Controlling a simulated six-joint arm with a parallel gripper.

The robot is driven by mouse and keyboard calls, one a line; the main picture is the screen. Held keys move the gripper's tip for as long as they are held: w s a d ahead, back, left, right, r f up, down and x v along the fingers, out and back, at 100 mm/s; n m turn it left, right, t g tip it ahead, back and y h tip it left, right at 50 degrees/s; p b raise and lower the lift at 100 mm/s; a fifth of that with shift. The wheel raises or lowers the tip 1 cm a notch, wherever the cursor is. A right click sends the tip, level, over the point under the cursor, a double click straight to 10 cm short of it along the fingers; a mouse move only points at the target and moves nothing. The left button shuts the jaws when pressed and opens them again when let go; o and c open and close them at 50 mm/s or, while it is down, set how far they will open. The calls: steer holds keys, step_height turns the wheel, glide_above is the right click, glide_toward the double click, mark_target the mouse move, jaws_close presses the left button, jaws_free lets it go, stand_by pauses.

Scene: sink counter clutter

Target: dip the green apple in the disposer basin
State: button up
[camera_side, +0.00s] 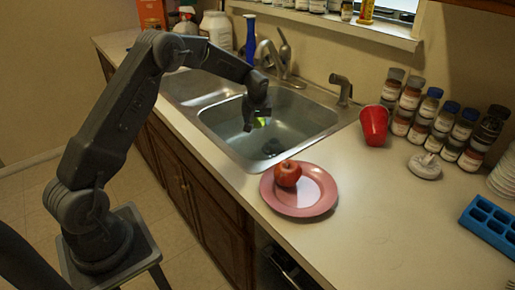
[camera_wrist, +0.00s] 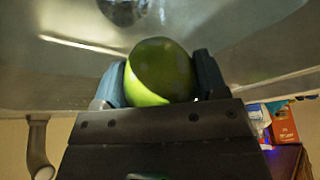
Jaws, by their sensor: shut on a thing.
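My gripper (camera_side: 257,120) is shut on the green apple (camera_wrist: 160,72), which sits between the two fingers in the wrist view. I cannot tell the exact height of the apple above the basin floor.
A pink plate (camera_side: 313,209) with a red apple (camera_side: 287,173) stands in front of the sink. A red cup (camera_side: 374,125) and several spice jars (camera_side: 430,115) are to the right. The faucet (camera_side: 270,62) and blue bottle (camera_side: 250,38) stand behind my gripper.

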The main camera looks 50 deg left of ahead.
steer(key=shift+r, duration=3.2)
